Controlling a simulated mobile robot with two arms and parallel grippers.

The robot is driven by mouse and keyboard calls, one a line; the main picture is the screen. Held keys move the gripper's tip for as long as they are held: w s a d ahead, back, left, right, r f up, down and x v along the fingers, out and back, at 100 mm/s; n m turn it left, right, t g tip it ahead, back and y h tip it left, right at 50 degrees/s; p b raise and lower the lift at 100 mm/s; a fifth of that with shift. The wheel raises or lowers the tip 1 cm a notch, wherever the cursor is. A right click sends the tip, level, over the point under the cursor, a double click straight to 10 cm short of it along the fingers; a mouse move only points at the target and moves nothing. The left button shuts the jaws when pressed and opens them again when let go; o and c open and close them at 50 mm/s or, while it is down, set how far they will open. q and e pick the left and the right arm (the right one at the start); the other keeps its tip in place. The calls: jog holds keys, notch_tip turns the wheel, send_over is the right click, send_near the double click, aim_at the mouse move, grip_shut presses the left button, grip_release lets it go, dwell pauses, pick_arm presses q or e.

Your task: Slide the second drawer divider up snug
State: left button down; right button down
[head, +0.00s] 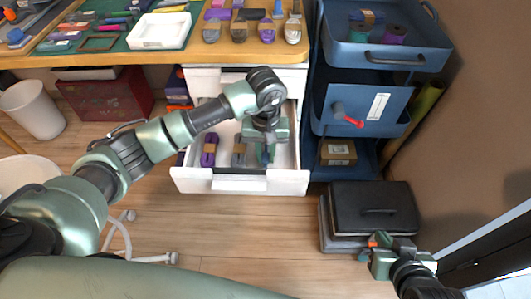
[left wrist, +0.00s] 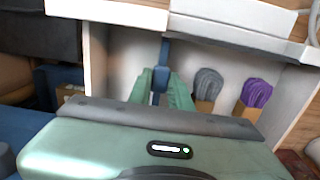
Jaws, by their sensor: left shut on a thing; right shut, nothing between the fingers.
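The white drawer (head: 232,184) is pulled open below the workbench. My left gripper (head: 265,153) reaches down into its right part. In the left wrist view its green fingers (left wrist: 162,88) are shut on a narrow dark blue divider (left wrist: 163,56), which runs away toward the drawer's wall. A grey cord bundle (head: 239,154) lies just left of the gripper in the head view, with a purple cord bundle (head: 209,150) further left. The wrist blocks much of the divider in the head view. My right gripper (head: 376,243) is shut and empty by a black case.
The black case (head: 375,208) stands on the floor at right. A blue cart (head: 365,100) stands close to the drawer's right side. The bench (head: 130,61) above carries a white tray (head: 160,31) and several cord bundles. The floor before the drawer is mostly clear.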

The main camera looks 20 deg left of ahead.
dwell(0.8)
